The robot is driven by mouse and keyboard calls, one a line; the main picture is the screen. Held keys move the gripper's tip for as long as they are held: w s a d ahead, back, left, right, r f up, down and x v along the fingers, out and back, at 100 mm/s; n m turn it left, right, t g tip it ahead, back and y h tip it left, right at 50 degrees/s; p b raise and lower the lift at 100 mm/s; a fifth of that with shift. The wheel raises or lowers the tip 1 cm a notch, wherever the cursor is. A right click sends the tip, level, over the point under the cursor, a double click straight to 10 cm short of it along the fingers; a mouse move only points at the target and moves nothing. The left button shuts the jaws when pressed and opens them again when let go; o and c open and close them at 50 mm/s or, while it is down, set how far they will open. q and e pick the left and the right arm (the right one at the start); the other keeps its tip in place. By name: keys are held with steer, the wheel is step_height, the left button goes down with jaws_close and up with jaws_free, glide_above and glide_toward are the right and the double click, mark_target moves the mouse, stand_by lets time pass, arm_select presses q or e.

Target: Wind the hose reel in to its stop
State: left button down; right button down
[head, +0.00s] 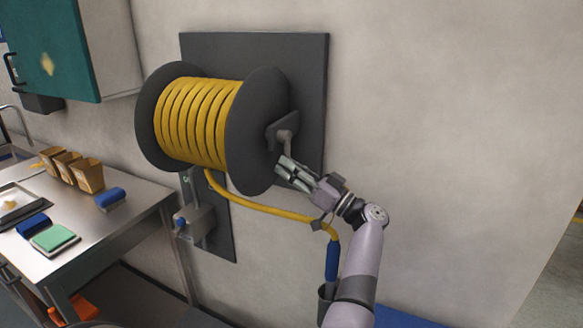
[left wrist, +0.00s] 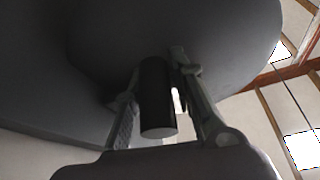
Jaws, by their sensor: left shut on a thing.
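The hose reel has two dark grey round flanges (head: 258,130) with yellow hose (head: 198,120) wound in several turns between them. It is mounted on a dark wall plate (head: 312,70). A grey crank (head: 284,134) sits on the reel's right side. My left gripper (head: 282,168) is just below the crank, at the right flange. In the left wrist view its two fingers are shut on the black cylindrical crank handle (left wrist: 157,95), close to the dark flange (left wrist: 210,25). In the head view the handle is mostly hidden by the fingers. My right gripper is not in view.
The hose's free length (head: 270,210) hangs from the reel, passes behind my gripper and ends in a blue nozzle (head: 332,262) at a dark holder (head: 325,305). A steel table (head: 120,225) with cartons (head: 88,177) stands at left. The wall at right is bare.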

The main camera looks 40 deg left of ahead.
arm_select(q)
steer(key=shift+r, duration=0.1)
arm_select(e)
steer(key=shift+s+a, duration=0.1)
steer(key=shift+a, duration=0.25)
arm_select(q)
steer(key=shift+r, duration=0.1)
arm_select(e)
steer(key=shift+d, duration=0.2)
